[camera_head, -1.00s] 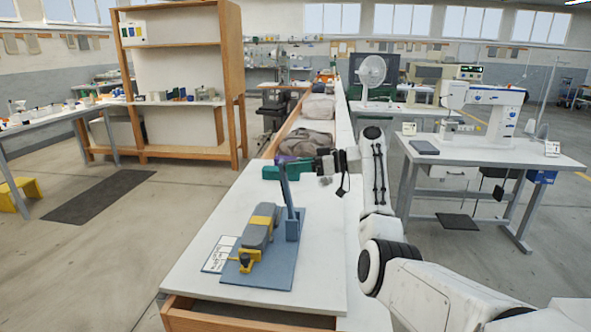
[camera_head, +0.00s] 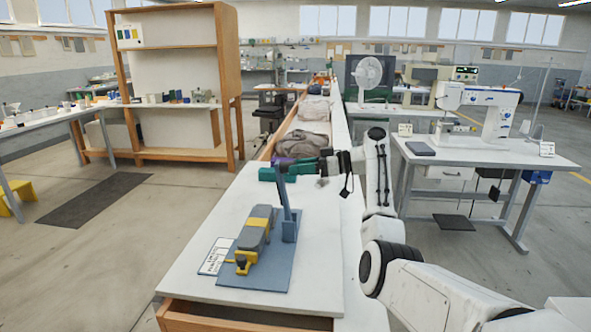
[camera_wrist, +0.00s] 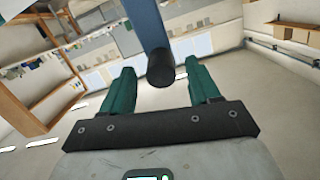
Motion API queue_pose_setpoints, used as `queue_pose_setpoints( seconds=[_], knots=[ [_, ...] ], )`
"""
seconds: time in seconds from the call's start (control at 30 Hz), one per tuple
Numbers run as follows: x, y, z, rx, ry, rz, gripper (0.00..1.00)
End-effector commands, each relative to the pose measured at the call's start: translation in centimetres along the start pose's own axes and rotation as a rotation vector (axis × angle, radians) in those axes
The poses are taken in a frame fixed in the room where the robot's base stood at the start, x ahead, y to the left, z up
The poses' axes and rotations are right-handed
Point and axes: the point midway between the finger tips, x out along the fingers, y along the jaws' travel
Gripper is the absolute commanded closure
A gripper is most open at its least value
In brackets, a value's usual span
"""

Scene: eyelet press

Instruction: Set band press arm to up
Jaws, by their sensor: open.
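The band press sits on a blue base plate (camera_head: 270,275) on the white bench, with a grey body (camera_head: 256,232) and yellow parts. Its blue press arm (camera_head: 285,195) stands nearly upright from the post at the right of the plate, leaning slightly left at its top. My gripper (camera_head: 270,174) has green fingers and is at the top of the press arm. In the wrist view my gripper (camera_wrist: 160,68) is open, its fingers on either side of the arm's black round end (camera_wrist: 160,70). Gaps show on both sides; contact cannot be told.
A white printed card (camera_head: 216,256) lies left of the base plate. Grey cloth bundles (camera_head: 302,145) and a purple item lie farther back on the bench. A sewing machine table (camera_head: 490,155) stands to the right. The bench's front left is bare.

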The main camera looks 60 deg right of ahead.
Motion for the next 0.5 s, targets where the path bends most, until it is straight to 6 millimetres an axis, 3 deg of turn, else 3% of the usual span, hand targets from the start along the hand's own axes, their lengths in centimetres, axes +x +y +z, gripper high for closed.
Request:
queue_pose_setpoints(
  seconds=[0.3, 0.5],
  knots=[
    [-6.3, 0.1, 0.1, -0.001, 0.001, 0.004, 0.39],
    [-8.6, 0.1, 0.1, -0.001, 0.001, 0.003, 0.39]
  ],
)
